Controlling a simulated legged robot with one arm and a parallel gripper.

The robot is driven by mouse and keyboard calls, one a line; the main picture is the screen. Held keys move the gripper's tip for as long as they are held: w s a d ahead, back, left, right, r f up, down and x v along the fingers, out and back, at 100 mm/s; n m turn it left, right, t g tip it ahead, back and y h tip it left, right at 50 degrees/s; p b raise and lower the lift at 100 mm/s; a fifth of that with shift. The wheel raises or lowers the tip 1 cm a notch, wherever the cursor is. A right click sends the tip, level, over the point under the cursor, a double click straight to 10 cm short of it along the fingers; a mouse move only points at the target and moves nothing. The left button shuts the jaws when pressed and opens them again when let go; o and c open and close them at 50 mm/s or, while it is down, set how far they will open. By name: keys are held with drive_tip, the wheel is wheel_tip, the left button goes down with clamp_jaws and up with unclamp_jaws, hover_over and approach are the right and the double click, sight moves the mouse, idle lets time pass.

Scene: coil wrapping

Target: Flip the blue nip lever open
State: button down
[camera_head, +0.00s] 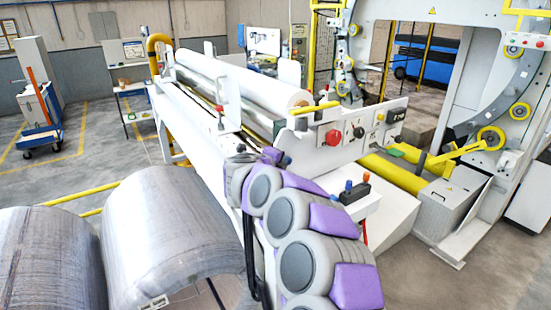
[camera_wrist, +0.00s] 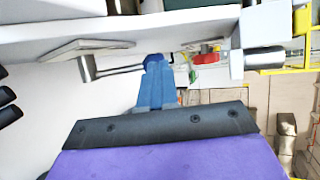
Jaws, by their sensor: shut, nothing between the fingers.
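The blue nip lever shows in the wrist view as a thin metal rod with a dark blue knob (camera_wrist: 153,61) at its end. The rod runs roughly level from a metal pivot (camera_wrist: 87,68) under the white frame. My gripper (camera_wrist: 155,80) is shut and empty, its narrow blue fingers pointing up at the knob. The tips overlap the knob in the picture; I cannot tell whether they touch. In the head view my gripper (camera_head: 277,157) is small at the far end of my purple and grey arm. The lever cannot be made out there.
The white machine frame (camera_wrist: 190,22) hangs close above the fingers. A metal cylinder (camera_wrist: 264,59) juts out at the right. In the head view, a white roller (camera_head: 235,78) lies along the machine, a control panel (camera_head: 350,130) faces right, and large coils (camera_head: 165,235) stand at left.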

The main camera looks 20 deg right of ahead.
drive_tip(key=shift+d+r, duration=0.1)
drive_tip(key=shift+d, duration=0.15)
idle(0.7)
